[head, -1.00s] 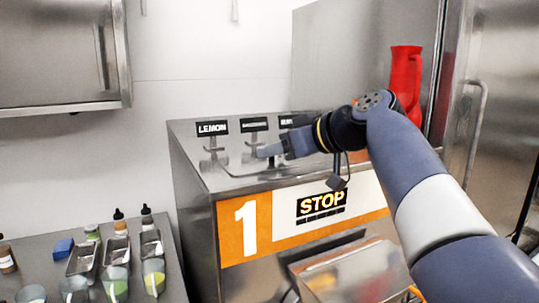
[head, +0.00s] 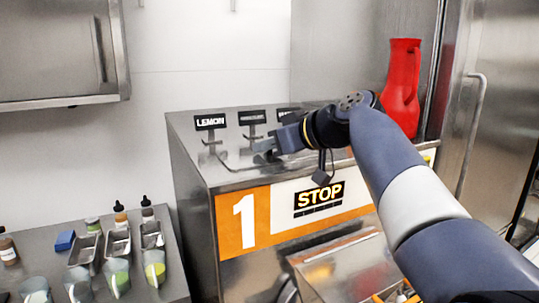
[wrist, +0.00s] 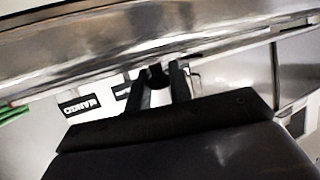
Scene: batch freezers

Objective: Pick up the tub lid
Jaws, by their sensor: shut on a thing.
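My gripper (head: 266,148) is low over the steel top of the machine marked 1. In the wrist view my gripper (wrist: 160,78) is shut on a small dark knob (wrist: 156,77). A broad shiny steel piece (wrist: 150,35), seen nearly edge-on, spans the upper part of that view beside the knob; it looks like the tub lid. In the head view my gripper and arm hide part of the machine top, and I cannot tell whether the lid is lifted clear of it.
LEMON (head: 210,122) and a second sign (head: 252,117) stand behind my gripper. A red jug (head: 402,90) stands to the right. The left counter holds steel trays (head: 118,242), bottles and cups. A steel cabinet (head: 60,50) hangs upper left.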

